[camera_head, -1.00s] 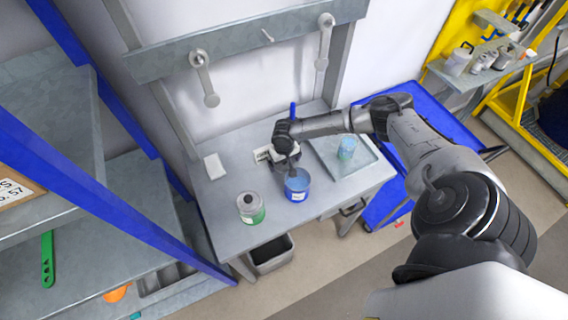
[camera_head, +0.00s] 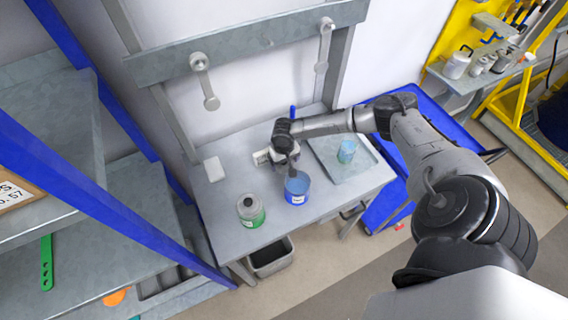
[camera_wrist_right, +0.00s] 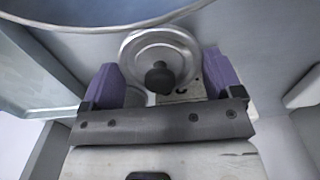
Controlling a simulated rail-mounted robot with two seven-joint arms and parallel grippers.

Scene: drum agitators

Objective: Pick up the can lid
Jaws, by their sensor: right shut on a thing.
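The can lid is a round metal disc (camera_wrist_right: 137,50) with a black knob. In the right wrist view it sits between the two purple fingers of my right gripper (camera_wrist_right: 162,78), which is shut on it. In the head view, my right gripper (camera_head: 291,160) is just above and behind an open blue can (camera_head: 297,190) with blue contents. The rim of a large can (camera_wrist_right: 110,28) crosses the top of the wrist view. The lid is hard to make out in the head view. My left gripper is not in view.
A green-labelled can (camera_head: 251,213) with a dark knob on top stands left of the blue can. A white block (camera_head: 214,169) lies at the back left.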

